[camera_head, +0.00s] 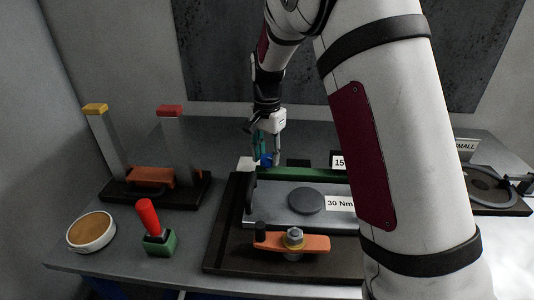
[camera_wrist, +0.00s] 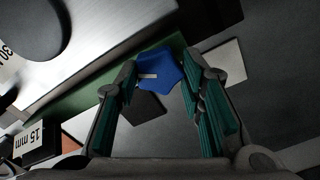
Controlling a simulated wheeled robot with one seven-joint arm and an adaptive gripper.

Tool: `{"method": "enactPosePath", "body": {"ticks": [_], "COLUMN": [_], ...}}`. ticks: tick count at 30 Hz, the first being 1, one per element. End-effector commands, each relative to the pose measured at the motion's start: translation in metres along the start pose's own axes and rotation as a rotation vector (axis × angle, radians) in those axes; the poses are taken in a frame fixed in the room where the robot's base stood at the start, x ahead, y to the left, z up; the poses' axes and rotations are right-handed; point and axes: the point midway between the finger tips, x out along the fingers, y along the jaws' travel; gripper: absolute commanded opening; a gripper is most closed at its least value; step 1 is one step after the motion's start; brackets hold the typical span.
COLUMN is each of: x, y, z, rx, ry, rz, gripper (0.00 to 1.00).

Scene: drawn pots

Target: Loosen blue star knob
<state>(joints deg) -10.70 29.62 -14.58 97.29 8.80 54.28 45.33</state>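The blue star knob (camera_wrist: 160,72) shows in the wrist view between the fingertips, with a small pale mark on its face. In the head view the knob (camera_head: 267,159) is a small blue patch, partly hidden by a finger, behind the left end of the long fixture. My gripper (camera_head: 268,148) points down at it, one finger on each side. In the wrist view the green-padded fingers of my gripper (camera_wrist: 162,80) stand apart, very close to the knob's sides. I see no clear grip on it.
A green strip (camera_head: 305,174) and a grey plate (camera_head: 280,208) with a round disc (camera_head: 306,200) lie in front. An orange lever (camera_head: 292,242) is nearer. A red-handled lever (camera_head: 148,218), a round tan-topped dish (camera_head: 91,231) and two upright posts (camera_head: 170,140) stand left.

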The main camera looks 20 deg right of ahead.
Motion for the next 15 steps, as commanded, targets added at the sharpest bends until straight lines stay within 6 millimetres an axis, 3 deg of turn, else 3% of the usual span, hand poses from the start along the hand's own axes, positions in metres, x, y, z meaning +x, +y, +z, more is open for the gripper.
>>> {"method": "enactPosePath", "body": {"ticks": [15], "x": [-0.0002], "y": [-0.0018], "z": [0.0005], "rx": [-0.126], "ry": [0.001], "rz": [-0.004], "gripper": [0.08]}}
